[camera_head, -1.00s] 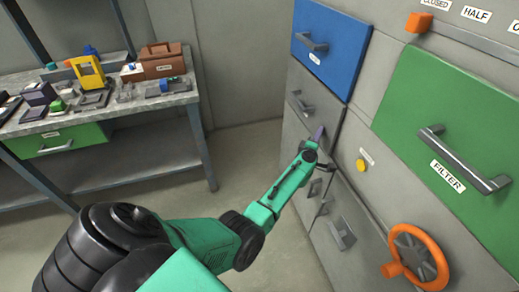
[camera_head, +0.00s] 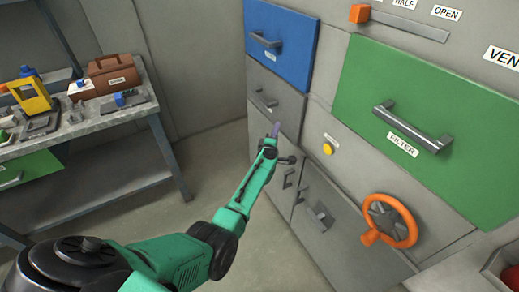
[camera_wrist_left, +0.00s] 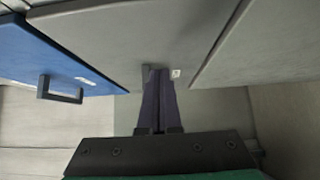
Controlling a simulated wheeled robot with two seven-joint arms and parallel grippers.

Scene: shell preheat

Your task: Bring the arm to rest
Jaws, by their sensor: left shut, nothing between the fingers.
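My left arm, green and black, comes in from the lower left in the head view. Its left gripper (camera_head: 275,130) is shut and empty, in front of the grey drawer (camera_head: 290,106) below the blue drawer (camera_head: 280,45). In the left wrist view the dark fingers (camera_wrist_left: 158,100) are together, pointing at the grey cabinet front. I cannot tell whether the fingertips touch it. The blue drawer (camera_wrist_left: 40,60) with its handle is at the left there. My right gripper is not in view.
The cabinet carries a green FILTER drawer (camera_head: 410,100), an orange wheel (camera_head: 390,220), a yellow button (camera_head: 328,149) and an orange slider knob (camera_head: 359,13). A workbench (camera_head: 100,122) at the left holds a brown toolbox (camera_head: 113,76) and a yellow device (camera_head: 31,97). Open floor lies between.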

